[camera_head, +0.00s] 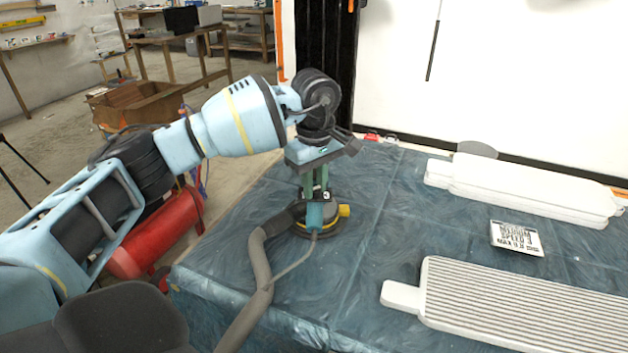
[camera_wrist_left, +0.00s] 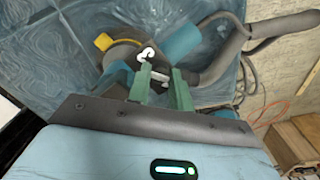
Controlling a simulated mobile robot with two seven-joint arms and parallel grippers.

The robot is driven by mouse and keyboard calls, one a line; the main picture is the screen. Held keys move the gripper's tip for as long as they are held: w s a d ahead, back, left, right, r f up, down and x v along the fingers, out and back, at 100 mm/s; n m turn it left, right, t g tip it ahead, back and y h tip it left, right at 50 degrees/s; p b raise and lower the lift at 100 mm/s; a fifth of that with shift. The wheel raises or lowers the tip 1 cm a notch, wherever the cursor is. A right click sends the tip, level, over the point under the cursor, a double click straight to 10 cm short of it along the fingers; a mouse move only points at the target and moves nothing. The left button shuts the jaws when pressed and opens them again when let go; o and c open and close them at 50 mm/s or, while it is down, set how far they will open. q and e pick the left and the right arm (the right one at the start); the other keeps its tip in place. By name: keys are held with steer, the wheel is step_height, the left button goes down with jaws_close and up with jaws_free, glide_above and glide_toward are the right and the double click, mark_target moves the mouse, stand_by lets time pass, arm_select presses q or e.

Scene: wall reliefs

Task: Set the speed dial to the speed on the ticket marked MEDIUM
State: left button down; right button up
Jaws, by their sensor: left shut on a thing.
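A power sander (camera_head: 316,216) with a teal body, black parts and a yellow knob stands upright on the blue covered table. My left gripper (camera_head: 316,190) points down at its top, and its green fingers are shut on the small black speed dial (camera_wrist_left: 152,66). The fingers (camera_wrist_left: 162,78) hide part of the dial. My right gripper is not in view.
A grey hose (camera_head: 256,285) runs from the sander over the table's front edge. A ribbed white panel (camera_head: 520,305) and stacked white panels (camera_head: 525,187) lie on the right. A red tank (camera_head: 160,235) stands left of the table. Bare table lies between sander and ticket.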

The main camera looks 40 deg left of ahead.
mark_target(315, 190)
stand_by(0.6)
arm_select(q)
steer(key=c, duration=1.3)
jaws_free()
steer(key=shift+o, duration=0.2)
steer(key=shift+r, duration=0.1)
step_height(315, 190, up, 8)
steer(key=shift+f, duration=0.2)
steer(key=shift+s+f, duration=0.1)
